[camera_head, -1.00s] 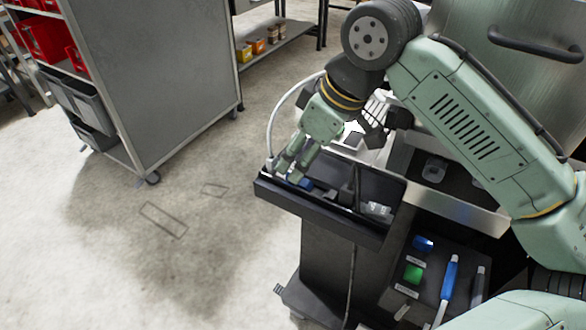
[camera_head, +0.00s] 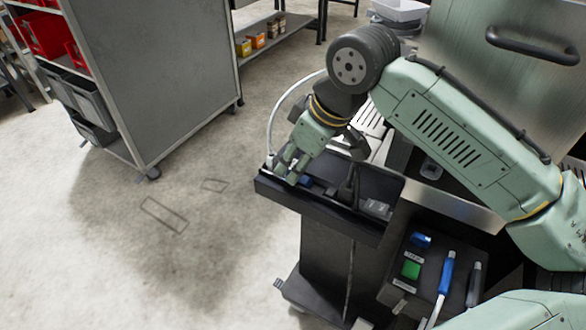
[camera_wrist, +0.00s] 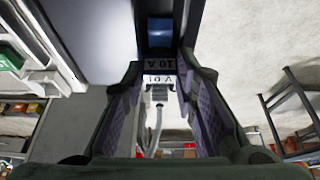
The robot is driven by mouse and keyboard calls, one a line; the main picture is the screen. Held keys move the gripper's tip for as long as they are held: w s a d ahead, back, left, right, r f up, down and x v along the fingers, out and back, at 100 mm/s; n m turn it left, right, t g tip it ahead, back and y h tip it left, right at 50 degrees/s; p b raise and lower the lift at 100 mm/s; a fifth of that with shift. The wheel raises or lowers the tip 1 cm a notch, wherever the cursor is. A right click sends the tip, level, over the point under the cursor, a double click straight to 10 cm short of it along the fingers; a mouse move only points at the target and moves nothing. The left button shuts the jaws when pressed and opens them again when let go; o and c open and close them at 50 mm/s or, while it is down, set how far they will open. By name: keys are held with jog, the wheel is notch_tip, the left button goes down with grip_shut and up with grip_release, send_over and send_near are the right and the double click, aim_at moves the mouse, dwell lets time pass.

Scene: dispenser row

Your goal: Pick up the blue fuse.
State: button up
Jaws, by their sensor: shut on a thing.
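My gripper (camera_head: 285,174) reaches down at the left end of a black tray (camera_head: 325,212). In the head view a small blue patch (camera_head: 306,182) shows right beside the fingers in the tray. I cannot tell there how much of the fuse the fingers hide.
A grey pale part (camera_head: 376,208) lies at the tray's right end. A grey shelf cabinet (camera_head: 170,80) stands at left. The floor between is clear.

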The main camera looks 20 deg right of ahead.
jog(key=shift+c, duration=0.5)
jog(key=shift+r, duration=0.5)
jog(key=shift+s+r+b, duration=0.25)
jog(key=shift+r+b, duration=0.2)
jog(key=shift+r, duration=0.15)
jog(key=shift+s+r+b, duration=0.2)
jog(key=shift+r+b, duration=0.2)
jog(key=shift+r, duration=0.15)
jog(key=s+r+b, duration=0.1)
jog(key=s+b, duration=0.2)
jog(key=s, duration=1.2)
jog(key=shift+d+r, duration=0.2)
jog(key=shift+r, duration=0.15)
jog(key=shift+r+p, duration=0.8)
jog(key=shift+r, duration=0.25)
notch_tip(320, 180, up, 3)
jog(key=p, duration=0.3)
jog(key=shift+f, duration=0.1)
